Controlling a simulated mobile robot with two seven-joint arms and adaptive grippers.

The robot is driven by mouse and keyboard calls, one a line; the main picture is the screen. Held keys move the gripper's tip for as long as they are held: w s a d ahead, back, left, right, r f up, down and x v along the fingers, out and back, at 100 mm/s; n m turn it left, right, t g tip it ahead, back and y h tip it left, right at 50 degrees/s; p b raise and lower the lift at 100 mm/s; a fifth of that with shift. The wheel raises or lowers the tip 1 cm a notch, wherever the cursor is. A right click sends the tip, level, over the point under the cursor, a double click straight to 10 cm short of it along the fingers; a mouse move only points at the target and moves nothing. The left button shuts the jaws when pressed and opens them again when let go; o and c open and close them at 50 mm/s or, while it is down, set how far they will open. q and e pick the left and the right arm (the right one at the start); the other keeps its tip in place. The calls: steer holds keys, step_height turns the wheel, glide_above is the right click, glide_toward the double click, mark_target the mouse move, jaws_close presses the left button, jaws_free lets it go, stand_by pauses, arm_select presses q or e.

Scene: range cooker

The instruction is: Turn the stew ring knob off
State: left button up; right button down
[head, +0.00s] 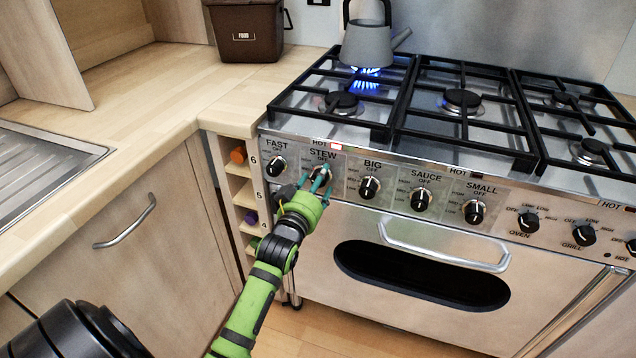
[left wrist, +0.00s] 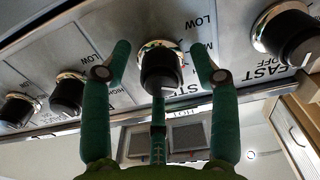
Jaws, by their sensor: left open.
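The stew ring knob (head: 322,171) is the second from the left on the cooker's front panel, under the STEW label. It is black with a shiny collar and partly hidden by my fingers in the head view. In the left wrist view the knob (left wrist: 160,70) shows between the fingertips; I cannot tell its exact setting. My left gripper (head: 315,182) is open in front of the knob, with green fingers to either side of it and a third finger at its lower edge in the left wrist view (left wrist: 160,75). Whether any finger touches it is unclear. My right gripper is out of view.
A grey kettle (head: 367,43) stands on the back left ring over a lit blue flame (head: 366,80). The fast knob (head: 278,165) and big knob (head: 369,187) flank the stew knob. The oven handle (head: 440,255) juts out below right. A bottle rack (head: 239,190) stands left.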

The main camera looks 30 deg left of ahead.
arm_select(q)
steer(key=c, duration=1.1)
steer(key=shift+f, duration=0.1)
steer(key=shift+c, duration=0.2)
